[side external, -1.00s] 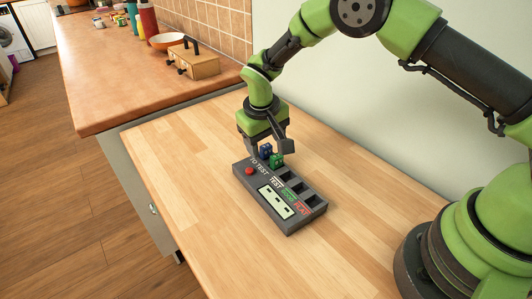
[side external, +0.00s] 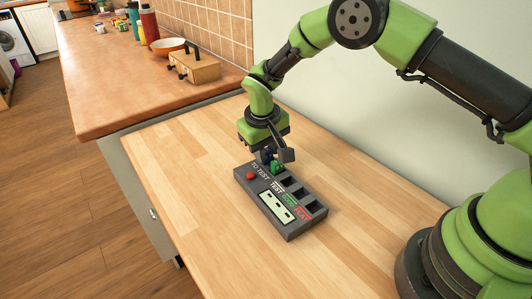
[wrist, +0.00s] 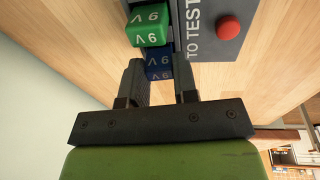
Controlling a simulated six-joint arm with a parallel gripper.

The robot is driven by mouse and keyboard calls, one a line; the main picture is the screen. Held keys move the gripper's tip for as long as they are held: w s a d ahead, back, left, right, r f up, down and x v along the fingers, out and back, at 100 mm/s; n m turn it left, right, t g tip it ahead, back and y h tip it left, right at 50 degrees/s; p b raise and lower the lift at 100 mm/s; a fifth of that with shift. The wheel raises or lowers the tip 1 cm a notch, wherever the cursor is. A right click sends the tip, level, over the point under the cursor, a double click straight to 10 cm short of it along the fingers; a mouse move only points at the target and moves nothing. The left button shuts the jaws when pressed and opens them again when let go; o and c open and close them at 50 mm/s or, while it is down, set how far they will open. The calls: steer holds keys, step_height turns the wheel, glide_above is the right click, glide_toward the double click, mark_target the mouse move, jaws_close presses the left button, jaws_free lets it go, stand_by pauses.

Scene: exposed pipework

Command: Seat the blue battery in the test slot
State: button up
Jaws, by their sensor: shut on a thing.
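The blue battery (wrist: 158,65), marked 9V, sits between the two fingers of my gripper (wrist: 160,74) in the wrist view. In the side external view the blue battery (side external: 268,154) is mostly hidden by my gripper (side external: 274,156), which is shut on it at the TO TEST end of the grey tester (side external: 290,232). The green battery (side external: 277,168) stands beside the blue one; it also shows in the wrist view (wrist: 148,26). The tester has dark openings beside the TEST, green and red labels; the test slot (side external: 290,183) looks empty. I cannot tell whether the blue battery is lifted.
A red button (side external: 250,175) stands up on the tester's TO TEST end. The wooden table (side external: 190,205) around the tester is clear. A wooden box (side external: 195,67), an orange bowl (side external: 168,46) and bottles stand on the far counter.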

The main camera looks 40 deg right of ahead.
step_height(320, 180, up, 9)
steer(key=r+y, duration=0.1)
glide_above(287, 186)
steer(key=shift+s+a+f, duration=0.1)
steer(key=shift+s+f, duration=0.05)
steer(key=shift+f, duration=2.35)
steer(key=shift+s+f, duration=0.15)
steer(key=shift+f, duration=2.35)
steer(key=shift+f, duration=0.1)
steer(key=o, duration=0.9)
